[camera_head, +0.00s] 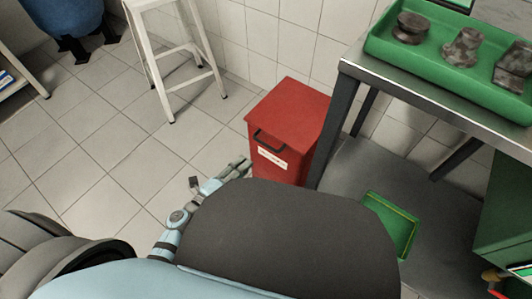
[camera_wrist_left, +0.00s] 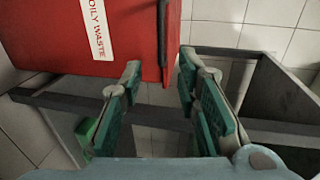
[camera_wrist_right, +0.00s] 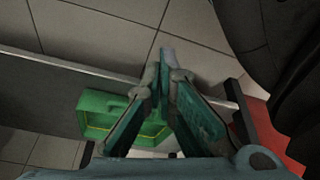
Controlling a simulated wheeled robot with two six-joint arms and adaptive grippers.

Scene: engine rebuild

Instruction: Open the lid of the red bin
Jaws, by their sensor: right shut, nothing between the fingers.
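The red bin (camera_head: 283,125) stands on the floor beside the metal bench, its lid (camera_head: 291,103) down. A black bar handle (camera_head: 268,141) is on its upper front, above a white label (camera_head: 272,159). My left gripper (camera_head: 241,168) is close to the bin's front. In the left wrist view its fingers (camera_wrist_left: 160,65) are apart, with the bin's red front (camera_wrist_left: 125,45) and the black handle (camera_wrist_left: 162,32) just ahead. The handle's end lies between the fingertips in the picture; I cannot tell whether they touch. My right gripper (camera_wrist_right: 165,60) is shut and empty, and is hidden in the head view.
The bench (camera_head: 440,101) right of the bin holds a green tray (camera_head: 440,69) of metal parts. A green box (camera_head: 390,225) lies on its lower shelf. A white stool (camera_head: 158,75) stands behind to the left. The tiled floor left of the bin is clear.

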